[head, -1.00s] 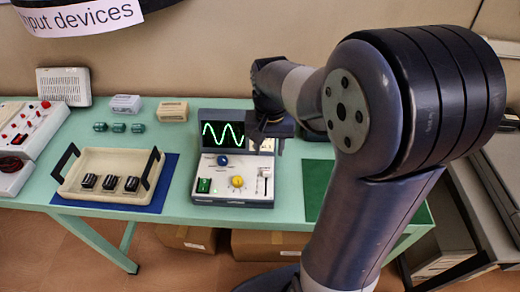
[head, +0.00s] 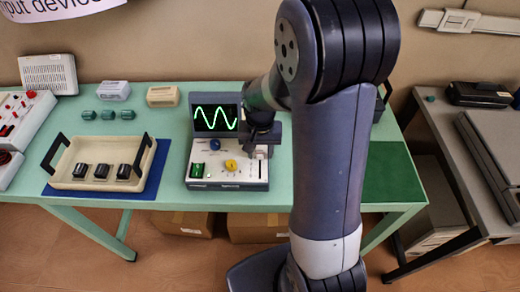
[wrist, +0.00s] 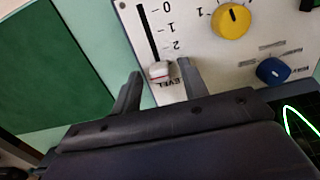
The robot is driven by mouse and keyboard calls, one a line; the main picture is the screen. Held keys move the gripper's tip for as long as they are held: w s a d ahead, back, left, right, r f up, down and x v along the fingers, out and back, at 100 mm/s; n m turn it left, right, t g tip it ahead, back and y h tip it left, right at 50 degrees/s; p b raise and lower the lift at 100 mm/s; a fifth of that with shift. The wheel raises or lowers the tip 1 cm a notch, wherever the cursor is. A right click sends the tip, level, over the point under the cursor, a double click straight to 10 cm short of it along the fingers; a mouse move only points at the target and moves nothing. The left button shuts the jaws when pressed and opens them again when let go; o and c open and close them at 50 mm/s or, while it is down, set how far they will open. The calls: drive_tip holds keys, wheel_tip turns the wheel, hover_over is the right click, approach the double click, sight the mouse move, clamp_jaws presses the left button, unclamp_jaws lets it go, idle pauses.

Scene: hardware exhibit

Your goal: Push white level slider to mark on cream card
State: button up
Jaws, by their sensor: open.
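The white level slider (wrist: 160,72), with a red stripe, shows in the wrist view at the LEVEL-label end of its dark slot, past the 2 mark. My open gripper (wrist: 161,76) has one fingertip on each side of it; I cannot tell if either touches. In the head view my gripper (head: 262,138) is over the right part of the console (head: 228,184), and the slider is hard to make out there. A cream card with a mark cannot be made out in the current views; my gripper covers the area right of the screen.
The console also has a yellow knob (wrist: 231,20), a blue knob (wrist: 273,70), a green switch (head: 197,170) and a wave screen (head: 215,119). A cream tray (head: 72,180) stands left. A green mat (head: 390,172) lies bare at right.

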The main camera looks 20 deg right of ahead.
clamp_jaws()
idle(0.4)
